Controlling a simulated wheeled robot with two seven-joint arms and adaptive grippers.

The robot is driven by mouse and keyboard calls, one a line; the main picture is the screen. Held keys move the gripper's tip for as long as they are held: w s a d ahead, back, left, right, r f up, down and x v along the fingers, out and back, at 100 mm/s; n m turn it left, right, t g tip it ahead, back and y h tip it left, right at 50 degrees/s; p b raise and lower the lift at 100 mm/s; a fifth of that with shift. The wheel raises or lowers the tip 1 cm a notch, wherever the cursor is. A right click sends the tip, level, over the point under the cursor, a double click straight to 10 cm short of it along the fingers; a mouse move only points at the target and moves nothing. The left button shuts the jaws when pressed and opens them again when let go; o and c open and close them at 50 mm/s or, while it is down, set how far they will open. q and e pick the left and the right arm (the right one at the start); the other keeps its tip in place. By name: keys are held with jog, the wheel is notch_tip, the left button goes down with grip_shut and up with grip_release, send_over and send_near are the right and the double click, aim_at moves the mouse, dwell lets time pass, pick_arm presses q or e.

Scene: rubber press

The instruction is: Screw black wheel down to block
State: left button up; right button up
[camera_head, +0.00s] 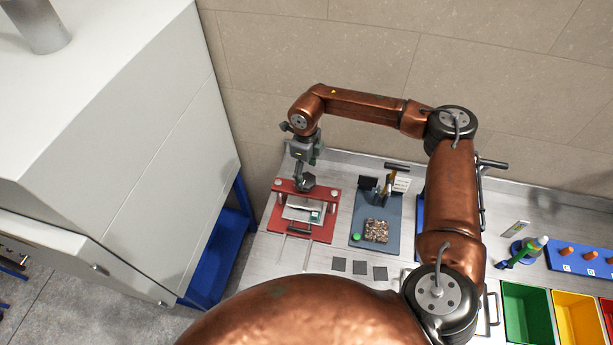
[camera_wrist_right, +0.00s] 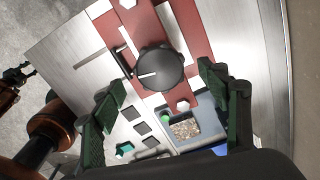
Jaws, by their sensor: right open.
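The black wheel (camera_head: 308,181) sits on top of the red press (camera_head: 328,229) at the left of the bench. In the right wrist view the round black wheel (camera_wrist_right: 160,68) shows from above, with a white line on its face. My right gripper (camera_head: 306,158) is above the wheel and points down at it. Its two green-padded fingers (camera_wrist_right: 162,82) are spread, with the wheel between them in the picture and nothing held. A pale plate (camera_head: 300,211) with a small green piece lies in the press below the wheel. The block under the wheel is mostly hidden.
A grey-blue board (camera_head: 390,246) with a tray of granules (camera_head: 376,231) lies right of the press. Several dark squares (camera_head: 360,267) lie in front. Green (camera_head: 525,310) and yellow bins stand at the right. A large white machine (camera_head: 130,120) stands left; a tiled wall is behind.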

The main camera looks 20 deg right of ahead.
aim_at(306, 179)
jog(key=shift+f+p, duration=0.35)
jog(key=shift+f, duration=1.35)
jog(key=c, duration=1.2)
